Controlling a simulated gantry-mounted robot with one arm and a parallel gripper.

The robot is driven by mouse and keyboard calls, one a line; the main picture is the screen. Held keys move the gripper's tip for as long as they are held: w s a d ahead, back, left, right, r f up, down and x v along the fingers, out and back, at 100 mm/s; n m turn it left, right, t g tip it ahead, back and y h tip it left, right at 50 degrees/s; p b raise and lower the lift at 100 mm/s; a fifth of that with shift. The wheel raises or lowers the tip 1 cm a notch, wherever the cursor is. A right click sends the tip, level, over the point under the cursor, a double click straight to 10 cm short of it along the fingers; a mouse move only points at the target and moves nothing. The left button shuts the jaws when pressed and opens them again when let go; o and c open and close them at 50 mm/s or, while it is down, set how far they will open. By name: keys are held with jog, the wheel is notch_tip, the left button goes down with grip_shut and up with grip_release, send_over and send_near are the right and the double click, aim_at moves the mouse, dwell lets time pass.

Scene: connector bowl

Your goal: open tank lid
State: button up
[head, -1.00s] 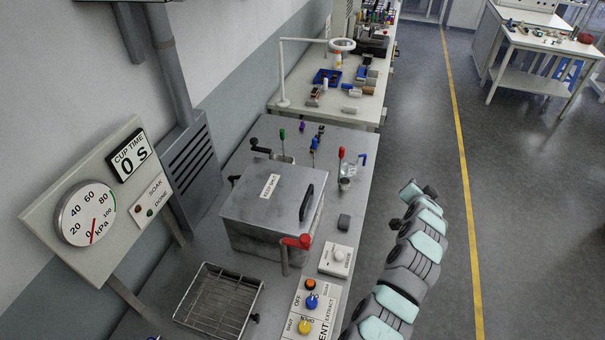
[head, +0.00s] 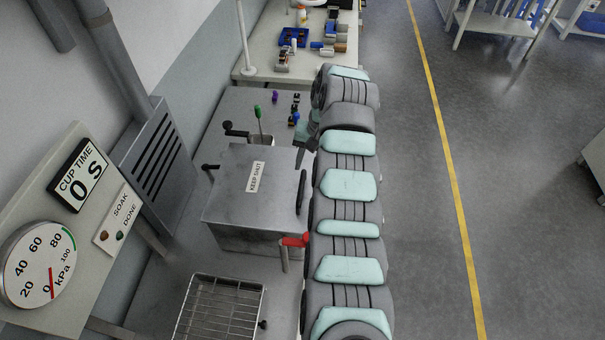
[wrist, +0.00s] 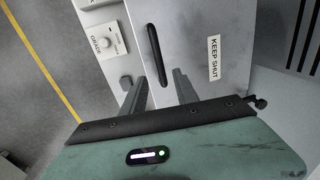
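The tank (head: 250,238) is a grey metal box on the bench. Its flat lid (head: 230,190) is down and bears a "KEEP SHUT" label (head: 257,176). A black bar handle (head: 302,191) runs along the lid's right side. The lid (wrist: 200,20) and handle (wrist: 154,55) also show in the wrist view. My gripper (wrist: 157,88) is open, its two fingers apart with nothing between them. The handle lies just beyond the fingertips, roughly in line with the gap. In the head view my arm covers most of the gripper, near the lid's far right corner.
A red-handled lever (head: 293,241) stands at the tank's near right corner, close to my arm. A wire basket (head: 218,310) lies in front. A gauge panel (head: 60,230) is at left. Tools with coloured handles (head: 257,112) stand behind the tank.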

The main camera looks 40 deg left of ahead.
aim_at(303, 181)
jog(key=f, duration=0.4)
jog(key=a+f+p, duration=0.1)
jog(key=f, duration=0.1)
jog(key=shift+s+f, duration=0.2)
jog(key=shift+s, duration=0.15)
grip_shut()
jog(key=shift+a, duration=0.1)
dwell(1.0)
